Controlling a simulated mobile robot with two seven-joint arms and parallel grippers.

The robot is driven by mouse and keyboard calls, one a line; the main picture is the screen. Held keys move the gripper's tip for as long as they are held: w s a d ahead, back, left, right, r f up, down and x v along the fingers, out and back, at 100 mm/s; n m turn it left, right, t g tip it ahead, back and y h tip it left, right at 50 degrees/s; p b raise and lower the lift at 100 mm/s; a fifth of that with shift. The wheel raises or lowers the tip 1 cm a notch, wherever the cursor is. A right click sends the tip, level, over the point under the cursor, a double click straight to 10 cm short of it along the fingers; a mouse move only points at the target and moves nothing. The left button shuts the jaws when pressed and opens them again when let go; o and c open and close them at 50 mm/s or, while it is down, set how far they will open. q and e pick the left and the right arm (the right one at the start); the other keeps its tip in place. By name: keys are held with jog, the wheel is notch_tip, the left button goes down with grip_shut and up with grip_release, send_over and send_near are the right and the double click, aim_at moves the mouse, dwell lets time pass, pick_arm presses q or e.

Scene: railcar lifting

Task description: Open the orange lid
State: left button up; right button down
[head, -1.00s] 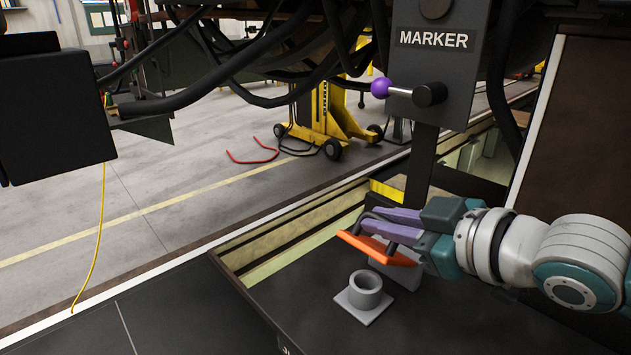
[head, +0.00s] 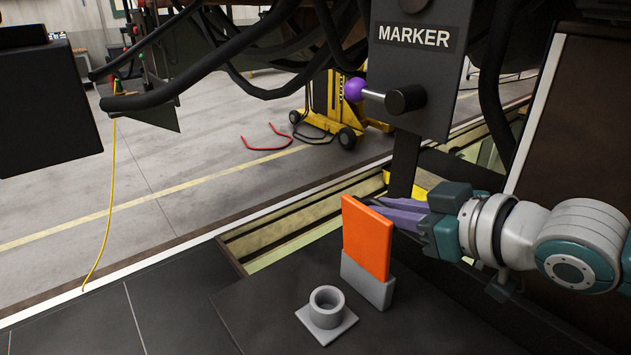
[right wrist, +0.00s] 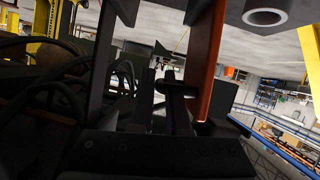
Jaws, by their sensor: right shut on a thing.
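The orange lid (head: 367,240) stands about upright on a grey block (head: 366,285) on the dark surface, its flat orange face toward the head camera. My right gripper (head: 392,212) comes in from the right, with its purple fingers partly hidden behind the lid. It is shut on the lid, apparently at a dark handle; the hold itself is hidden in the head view. In the right wrist view the lid (right wrist: 206,60) shows edge-on, beside the dark handle (right wrist: 178,88). My left gripper is not in view.
A grey round socket on a square plate (head: 327,314) stands just left of the block. A grey MARKER panel (head: 420,60) with a purple-knobbed lever (head: 355,89) hangs above the gripper. Black hoses cross the top. The dark surface at front left is clear.

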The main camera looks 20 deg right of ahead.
jog(key=shift+w+d+f+b, duration=0.2)
jog(key=shift+d+b, duration=0.1)
jog(key=shift+d, duration=0.1)
jog(key=shift+w+d+f+b, duration=0.1)
jog(key=shift+d+f+b, duration=0.1)
jog(key=shift+d+b, duration=0.15)
jog(key=shift+d, duration=0.15)
jog(key=c, duration=1.2)
grip_release()
jog(key=shift+o, duration=0.2)
